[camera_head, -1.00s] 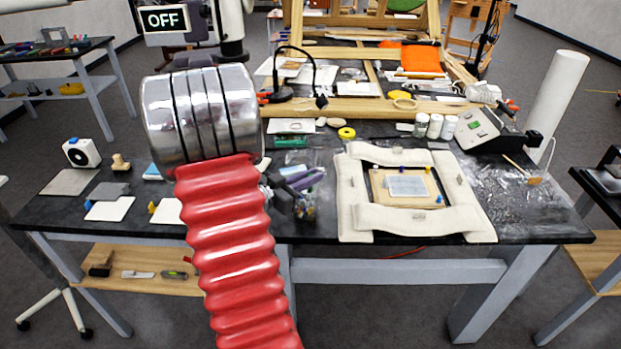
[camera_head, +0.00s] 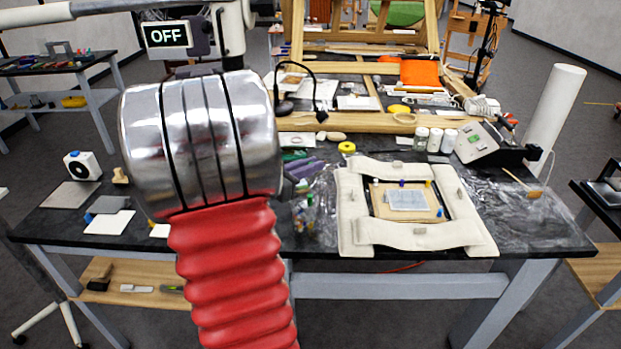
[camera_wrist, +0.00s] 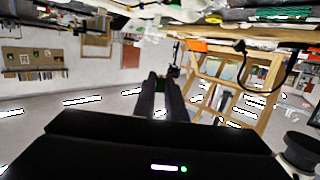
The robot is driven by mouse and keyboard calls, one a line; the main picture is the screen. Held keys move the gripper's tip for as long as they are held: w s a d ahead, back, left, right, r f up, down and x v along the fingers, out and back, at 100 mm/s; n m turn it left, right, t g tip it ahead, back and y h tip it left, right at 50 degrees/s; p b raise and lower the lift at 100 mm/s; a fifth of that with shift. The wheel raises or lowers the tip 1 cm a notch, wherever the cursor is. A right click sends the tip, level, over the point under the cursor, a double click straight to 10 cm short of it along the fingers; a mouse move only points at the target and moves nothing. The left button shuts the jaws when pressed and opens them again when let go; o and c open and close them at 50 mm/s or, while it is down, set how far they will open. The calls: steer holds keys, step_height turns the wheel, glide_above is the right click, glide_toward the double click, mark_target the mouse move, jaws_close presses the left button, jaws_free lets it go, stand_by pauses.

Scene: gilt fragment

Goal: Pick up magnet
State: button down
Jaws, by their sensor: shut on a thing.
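In the wrist view the two dark fingers of my gripper (camera_wrist: 161,84) point away from me and are close together. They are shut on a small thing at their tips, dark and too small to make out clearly. Several small coloured magnet-like pieces sit around a grey sheet on the board in the padded frame: a purple one (camera_head: 401,183), a yellow one (camera_head: 428,184) and a blue one (camera_head: 439,213). I cannot tell which magnet the fingers hold.
The white padded frame (camera_head: 352,238) lies on the black table (camera_head: 540,240). White jars (camera_head: 435,139), a grey device (camera_head: 482,142) and a white roll (camera_head: 556,108) stand behind and right of it. A wooden easel (camera_head: 360,52) is at the back. Purple items (camera_head: 305,168) lie left of the frame.

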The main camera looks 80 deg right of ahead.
steer(key=shift+r, duration=0.75)
steer(key=shift+w, duration=0.1)
steer(key=w+a+n+t+h, duration=0.1)
steer(key=w+a+n+t, duration=0.2)
steer(key=w, duration=0.8)
steer(key=w+a+n+t+h, duration=0.15)
steer(key=w+n+t, duration=0.35)
steer(key=w, duration=0.5)
steer(key=w+a+f+n+t+y, duration=0.1)
steer(key=w+a+f+n+t, duration=0.1)
steer(key=w+a+t, duration=0.5)
steer(key=w+a+f+n+t+y, duration=0.1)
steer(key=w+a+n+t+y, duration=0.15)
steer(key=w+a, duration=0.55)
steer(key=w+a+f+n+t+y, duration=0.2)
steer(key=w+a+n+t+y, duration=0.1)
steer(key=w+a, duration=0.4)
steer(key=w+a+f+n+t+y, duration=0.25)
steer(key=w+a, duration=0.25)
steer(key=a, duration=0.4)
steer(key=a+f+n+t+y, duration=0.1)
steer(key=a+f+n+y, duration=0.1)
steer(key=a, duration=0.8)
steer(key=w+a+f+n+y, duration=0.1)
steer(key=a+n+y, duration=0.3)
steer(key=a, duration=0.5)
steer(key=shift+w+a+f+t+y, duration=0.25)
steer(key=shift+a+f+t+y, duration=0.15)
steer(key=shift+y, duration=0.25)
